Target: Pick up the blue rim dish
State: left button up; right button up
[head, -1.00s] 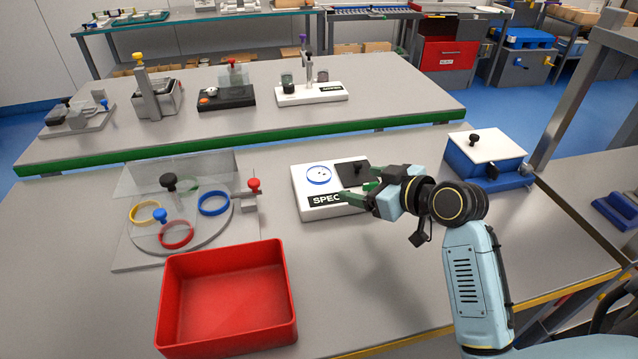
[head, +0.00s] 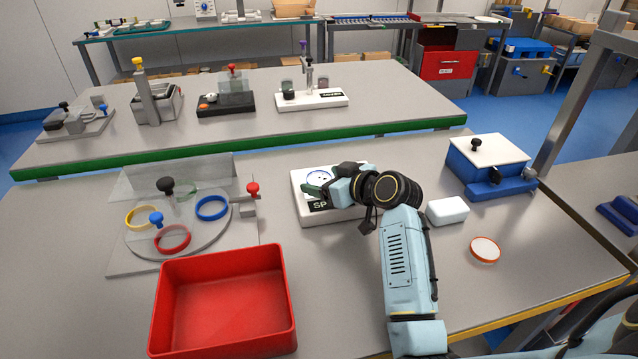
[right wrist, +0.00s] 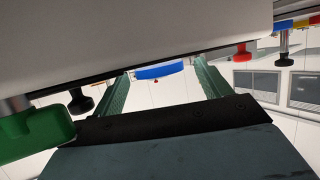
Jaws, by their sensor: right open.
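A blue-rimmed dish (head: 317,176) with small dark spots lies on the white block labelled SPEC (head: 302,207); my right gripper partly covers it. My right gripper (head: 309,188) is open, its green fingers low over the block beside the dish. In the right wrist view a blue rim (right wrist: 160,71) shows between the tips of the open fingers, apparently apart from them. Another blue ring-shaped dish (head: 212,208) sits on the round grey plate at left. My left gripper is not in view.
A red bin (head: 222,350) stands at front left. The round plate (head: 200,236) holds yellow, red and green rings near a clear panel. A white box (head: 447,210), an orange-rimmed dish (head: 485,250) and a blue box with white lid (head: 489,150) lie to the right.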

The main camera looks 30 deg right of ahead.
jog(key=shift+w+a+f, duration=0.15)
jog(key=shift+w, duration=0.3)
jog(key=c, duration=1.1)
